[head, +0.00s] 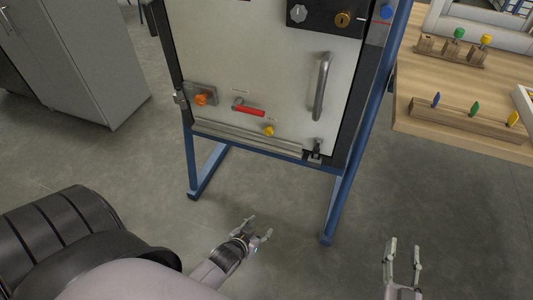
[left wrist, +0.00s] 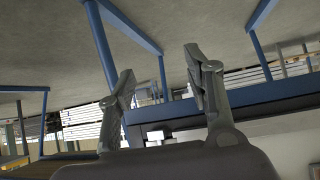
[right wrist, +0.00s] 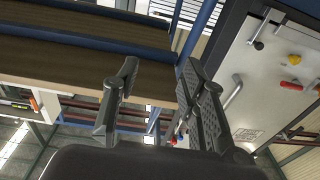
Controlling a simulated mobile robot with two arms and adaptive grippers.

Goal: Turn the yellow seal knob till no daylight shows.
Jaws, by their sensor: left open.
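The yellow seal knob (head: 269,130) sits low on a pale door panel (head: 270,75), right of and below a red lever (head: 250,109). A grey strip (head: 240,138) runs along the door's bottom edge. The knob also shows in the right wrist view (right wrist: 294,59), at the right. My left gripper (head: 258,227) is open and empty, below and in front of the door, well apart from the knob. My right gripper (head: 404,244) is open and empty, lower right of the frame's stand. I cannot tell whether daylight shows at the strip.
The door hangs in a blue stand (head: 191,160). It carries an orange knob (head: 201,99), a vertical grey handle (head: 321,87) and a latch (head: 316,149). A wooden table (head: 410,122) with colored knobs stands at right, grey cabinets (head: 85,60) at left. The floor before the door is clear.

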